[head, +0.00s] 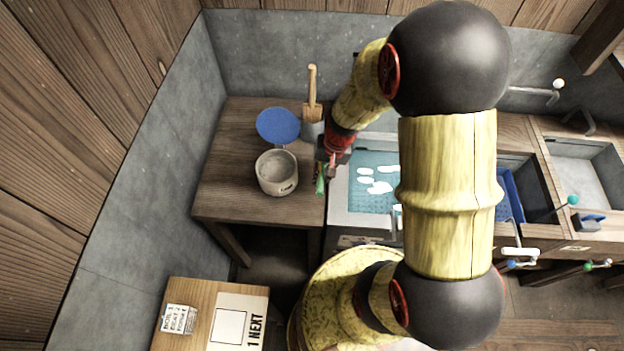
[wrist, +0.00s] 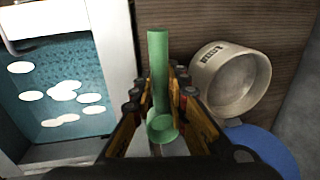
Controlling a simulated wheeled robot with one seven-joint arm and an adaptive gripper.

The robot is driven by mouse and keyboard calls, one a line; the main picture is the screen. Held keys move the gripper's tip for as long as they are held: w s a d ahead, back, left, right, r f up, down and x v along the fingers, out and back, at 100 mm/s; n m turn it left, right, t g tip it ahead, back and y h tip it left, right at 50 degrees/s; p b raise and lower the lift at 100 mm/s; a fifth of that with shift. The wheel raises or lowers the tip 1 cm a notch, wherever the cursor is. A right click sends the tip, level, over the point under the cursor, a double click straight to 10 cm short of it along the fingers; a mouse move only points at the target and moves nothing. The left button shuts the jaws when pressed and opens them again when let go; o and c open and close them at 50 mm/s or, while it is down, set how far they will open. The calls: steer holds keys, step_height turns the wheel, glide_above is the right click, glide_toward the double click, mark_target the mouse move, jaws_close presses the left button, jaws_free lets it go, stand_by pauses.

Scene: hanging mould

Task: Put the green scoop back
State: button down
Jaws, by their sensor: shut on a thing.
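The green scoop (wrist: 159,75) is between the fingers of my gripper (wrist: 158,100) in the wrist view. Its long green part points away from the wrist and a round green cup shows nearer the wrist. My gripper is shut on it. In the head view my gripper (head: 331,168) is over the right edge of the wooden table, and a small bit of the scoop (head: 320,186) shows below it. A whitish tub (head: 278,173) with a label stands on the table just left of my gripper. It also shows in the wrist view (wrist: 205,82), to the right of the scoop.
A blue round disc (head: 278,125) lies behind the tub. A grey holder (head: 311,131) with a wooden-handled tool stands behind my gripper. A teal basin (head: 368,185) with white pieces is to the right. The wooden table (head: 225,190) is clear at its left.

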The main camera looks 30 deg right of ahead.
steer(key=b, duration=0.1)
glide_above(310, 184)
steer(key=f, duration=0.5)
steer(key=shift+s+d+f, duration=0.25)
steer(key=shift+s+f, duration=0.1)
steer(key=shift+s, duration=0.05)
steer(key=shift+w+f+b, duration=0.15)
steer(key=shift+f+b, duration=0.35)
steer(key=shift+f, duration=1.15)
steer(key=shift+f, duration=0.2)
steer(key=c, duration=1.9)
jaws_free()
steer(key=shift+o, duration=0.8)
steer(key=shift+r, duration=0.15)
